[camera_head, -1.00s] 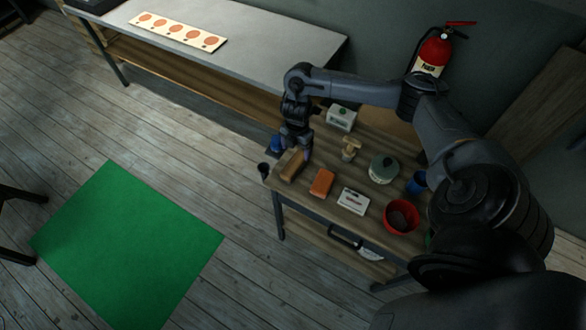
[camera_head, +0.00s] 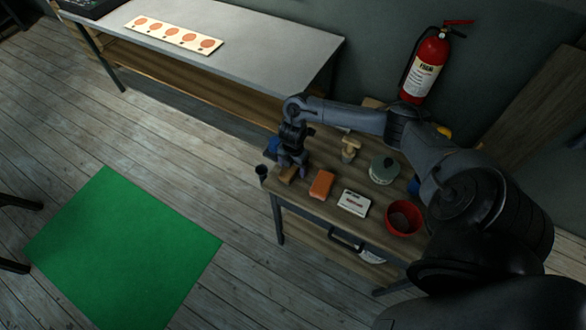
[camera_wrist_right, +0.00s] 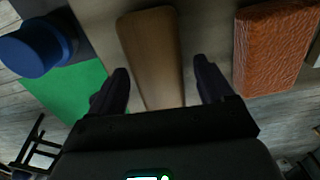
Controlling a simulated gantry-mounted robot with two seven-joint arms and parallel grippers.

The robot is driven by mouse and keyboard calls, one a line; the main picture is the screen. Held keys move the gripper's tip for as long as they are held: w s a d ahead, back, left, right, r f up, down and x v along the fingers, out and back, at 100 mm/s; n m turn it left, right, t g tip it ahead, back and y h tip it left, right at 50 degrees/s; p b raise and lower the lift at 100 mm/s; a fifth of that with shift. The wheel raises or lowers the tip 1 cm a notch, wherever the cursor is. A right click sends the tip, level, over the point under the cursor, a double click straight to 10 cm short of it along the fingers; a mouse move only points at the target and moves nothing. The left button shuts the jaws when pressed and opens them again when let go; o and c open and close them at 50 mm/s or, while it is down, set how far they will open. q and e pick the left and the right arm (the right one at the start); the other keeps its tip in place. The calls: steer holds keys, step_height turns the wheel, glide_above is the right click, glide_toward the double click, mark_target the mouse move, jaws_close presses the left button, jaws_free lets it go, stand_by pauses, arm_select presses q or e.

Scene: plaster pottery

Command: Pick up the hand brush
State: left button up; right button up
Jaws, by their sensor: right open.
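The hand brush, a brown wooden block, lies at the left front corner of the wooden worktable (camera_head: 340,228). In the head view only a small part of the brush (camera_head: 287,175) shows, as my right gripper (camera_head: 289,163) covers the rest. In the right wrist view the brush's long wooden top (camera_wrist_right: 152,50) lies between the two dark fingers of my right gripper (camera_wrist_right: 161,66). The fingers are open, with a visible gap on each side of the wood. I cannot tell how high they are above the tabletop. My left gripper is not in view.
An orange block (camera_head: 321,185) sits just right of the brush. Further right are a white box (camera_head: 354,203), a red bowl (camera_head: 404,217), a green-grey round pot (camera_head: 384,170) and a tan tool (camera_head: 349,148). A blue cylinder (camera_wrist_right: 30,50) stands left of the brush.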

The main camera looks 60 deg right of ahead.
steer(key=shift+c, duration=0.2)
steer(key=shift+c, duration=1.1)
steer(key=c, duration=0.8)
steer(key=shift+r, duration=0.5)
steer(key=shift+c, duration=0.2)
step_height(320, 180, up, 8)
steer(key=shift+p, duration=1.2)
steer(key=shift+r, duration=0.5)
